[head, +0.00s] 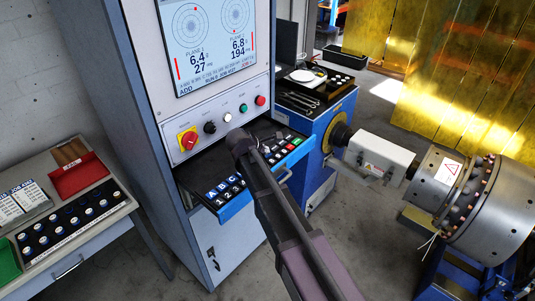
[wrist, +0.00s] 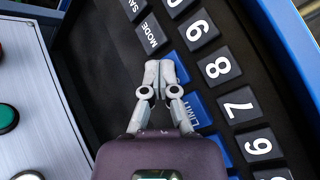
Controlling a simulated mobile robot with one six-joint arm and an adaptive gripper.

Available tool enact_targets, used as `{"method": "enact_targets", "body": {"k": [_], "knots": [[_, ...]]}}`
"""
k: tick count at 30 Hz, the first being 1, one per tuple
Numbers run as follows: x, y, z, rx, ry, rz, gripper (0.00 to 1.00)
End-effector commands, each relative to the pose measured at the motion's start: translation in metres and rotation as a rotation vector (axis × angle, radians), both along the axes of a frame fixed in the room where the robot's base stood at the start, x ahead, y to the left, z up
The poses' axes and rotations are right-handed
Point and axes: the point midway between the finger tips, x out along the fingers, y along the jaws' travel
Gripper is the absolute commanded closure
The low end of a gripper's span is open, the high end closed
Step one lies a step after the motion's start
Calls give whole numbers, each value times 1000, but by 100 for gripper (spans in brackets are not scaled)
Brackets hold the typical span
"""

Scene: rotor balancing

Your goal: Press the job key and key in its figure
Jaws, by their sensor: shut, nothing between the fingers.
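The key tray (head: 235,213) juts from the blue cabinet under the screen (head: 212,45). It carries blue lettered keys (head: 221,186) and black number keys. My gripper (wrist: 160,68) is shut and empty over the keys. In the wrist view its tips lie across a blue key, beside the black MODE key (wrist: 151,33). The 8 key (wrist: 218,66) and 7 key (wrist: 238,104) show to the right. No key marked JOB is readable. I cannot tell whether the tips touch a key.
Above the tray is a panel with a red-yellow rotary switch (head: 188,139) and several buttons. A balancing machine with a rotor (head: 492,215) stands at the right. A bench (head: 122,208) with dark-topped pieces is at the left. My arm crosses in front of the tray.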

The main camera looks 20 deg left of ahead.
Motion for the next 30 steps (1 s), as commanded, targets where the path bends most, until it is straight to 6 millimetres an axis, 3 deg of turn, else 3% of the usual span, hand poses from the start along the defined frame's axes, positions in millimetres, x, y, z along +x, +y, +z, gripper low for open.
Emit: {"method": "enact_targets", "body": {"k": [9,23,30], "knots": [[0,0,14,0,0,0,100],[0,0,16,0,0,0,100],[0,0,26,0,0,0,100]]}}
